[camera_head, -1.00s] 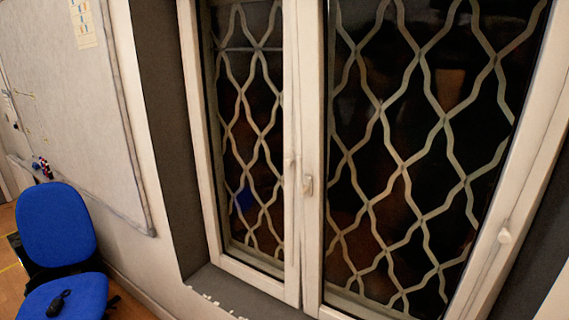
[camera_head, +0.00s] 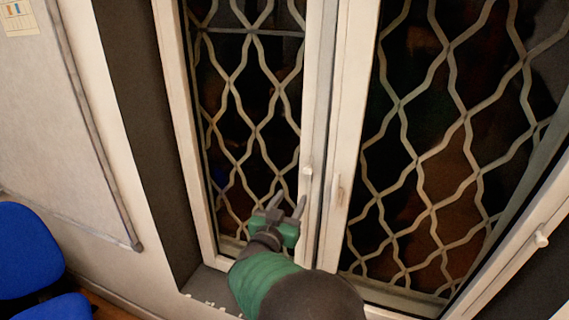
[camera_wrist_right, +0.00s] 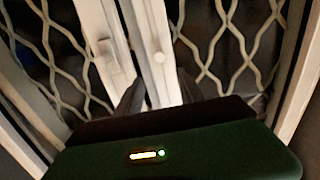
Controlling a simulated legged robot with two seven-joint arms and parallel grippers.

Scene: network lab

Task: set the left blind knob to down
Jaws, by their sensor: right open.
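The left blind knob (camera_head: 307,170) is a small white knob on the white frame between the two window panes. It also shows in the right wrist view (camera_wrist_right: 159,57), just beyond my fingertips. Which way it is turned is too small to tell. My right gripper (camera_head: 290,199), with a green body and dark fingers, is open and empty, below and slightly left of the knob in the head view. In the right wrist view its two fingers (camera_wrist_right: 160,82) point towards the knob and stand apart on either side of its line. My left gripper is not in view.
A window handle (camera_head: 340,191) is right of the knob. Another white knob (camera_head: 540,239) sits on the far right frame. Patterned bars cover the dark panes. A dark sill (camera_head: 208,284) runs below; a whiteboard (camera_head: 60,130) and blue chair (camera_head: 25,250) are at left.

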